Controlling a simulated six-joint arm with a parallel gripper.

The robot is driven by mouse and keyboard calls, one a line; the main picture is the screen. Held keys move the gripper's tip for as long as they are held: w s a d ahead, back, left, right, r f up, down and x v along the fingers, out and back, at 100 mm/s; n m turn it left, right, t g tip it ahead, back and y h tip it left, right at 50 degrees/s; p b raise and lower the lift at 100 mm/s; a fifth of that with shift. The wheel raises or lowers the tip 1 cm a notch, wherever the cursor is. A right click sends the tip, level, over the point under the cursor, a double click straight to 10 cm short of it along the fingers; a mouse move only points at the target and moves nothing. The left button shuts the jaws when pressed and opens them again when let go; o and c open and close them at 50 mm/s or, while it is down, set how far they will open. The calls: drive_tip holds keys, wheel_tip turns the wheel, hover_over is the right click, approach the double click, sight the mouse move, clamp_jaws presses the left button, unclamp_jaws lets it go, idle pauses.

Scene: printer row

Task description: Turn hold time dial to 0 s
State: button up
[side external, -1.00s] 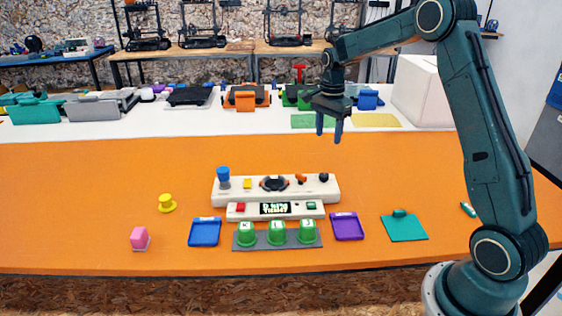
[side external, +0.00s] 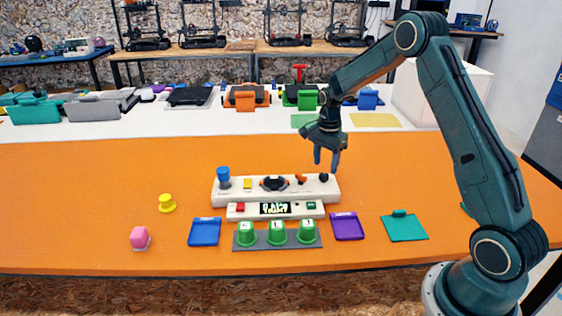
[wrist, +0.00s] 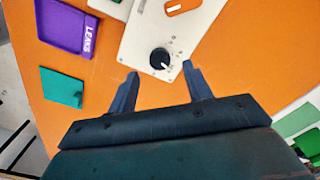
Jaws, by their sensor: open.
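The hold time dial appears to be the small black knob (side external: 324,177) at the right end of the white control panel (side external: 219,194). In the wrist view the black knob (wrist: 160,59) has a white pointer mark and small printed marks around it, too small to read. My gripper (side external: 327,168) is open and empty, just above the panel's right end. In the wrist view its two fingers (wrist: 160,82) stand apart, with the knob ahead between their tips. The fingers do not appear to touch the knob.
The panel also bears a blue knob (side external: 223,174), a yellow button (side external: 248,184), a black round control (side external: 274,184) and an orange switch (side external: 301,179). Green cups (side external: 277,233), a blue tray (side external: 205,232), a purple tray (side external: 347,227) and a teal pad (side external: 404,227) lie in front.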

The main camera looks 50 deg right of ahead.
sight(324, 175)
drive_tip(key=shift+f, duration=1.85)
drive_tip(key=c, duration=1)
drive_tip(key=shift+o, duration=0.2)
